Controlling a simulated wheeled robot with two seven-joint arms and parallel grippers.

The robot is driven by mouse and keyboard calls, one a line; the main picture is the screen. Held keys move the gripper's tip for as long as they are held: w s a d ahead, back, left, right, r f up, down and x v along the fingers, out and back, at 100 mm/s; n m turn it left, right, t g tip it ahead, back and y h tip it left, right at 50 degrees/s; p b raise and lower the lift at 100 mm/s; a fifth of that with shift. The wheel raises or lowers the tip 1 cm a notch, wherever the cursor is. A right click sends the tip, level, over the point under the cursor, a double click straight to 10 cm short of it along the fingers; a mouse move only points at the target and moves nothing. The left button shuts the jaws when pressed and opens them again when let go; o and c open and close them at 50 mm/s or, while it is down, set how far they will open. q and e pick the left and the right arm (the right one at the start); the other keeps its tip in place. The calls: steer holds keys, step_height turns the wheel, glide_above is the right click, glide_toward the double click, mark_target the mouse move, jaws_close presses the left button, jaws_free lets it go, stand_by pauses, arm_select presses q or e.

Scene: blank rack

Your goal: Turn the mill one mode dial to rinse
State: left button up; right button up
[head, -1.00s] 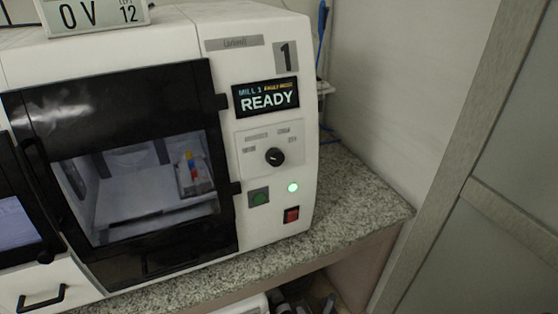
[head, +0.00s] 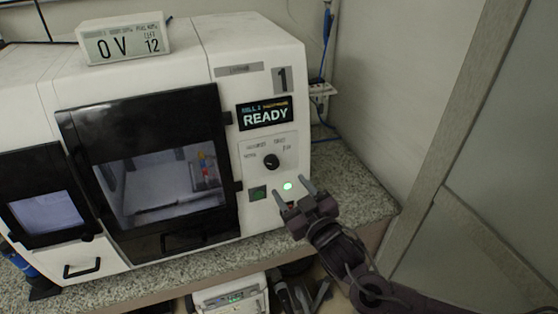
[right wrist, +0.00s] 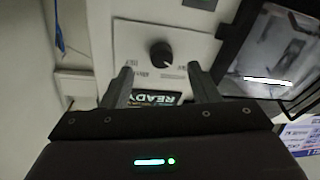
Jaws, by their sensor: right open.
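The mode dial of mill one is a round black knob (head: 271,161) on a pale panel on the machine's right front, below the READY display (head: 265,116). It also shows in the right wrist view (right wrist: 162,54), ahead of and between the two fingertips. The printed labels around it are too small to read surely. My right gripper (head: 292,190) is open and empty, below and slightly right of the dial, apart from it. It also shows in the right wrist view (right wrist: 163,80). My left gripper is not in view.
The mill's dark-framed door (head: 150,130) is shut on the left. The granite counter (head: 352,195) is bare at right, beside a wall and a door frame.

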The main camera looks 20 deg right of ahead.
mark_target(273, 165)
steer(key=w+p, duration=0.1)
steer(key=w, duration=0.1)
steer(key=w+a+r, duration=0.1)
steer(key=w, duration=0.1)
steer(key=w+p, duration=0.1)
steer(key=w, duration=0.2)
steer(key=shift+a+r+p, duration=0.25)
steer(key=shift+a+p, duration=0.05)
steer(key=shift+c, duration=0.2)
steer(key=c, duration=0.9)
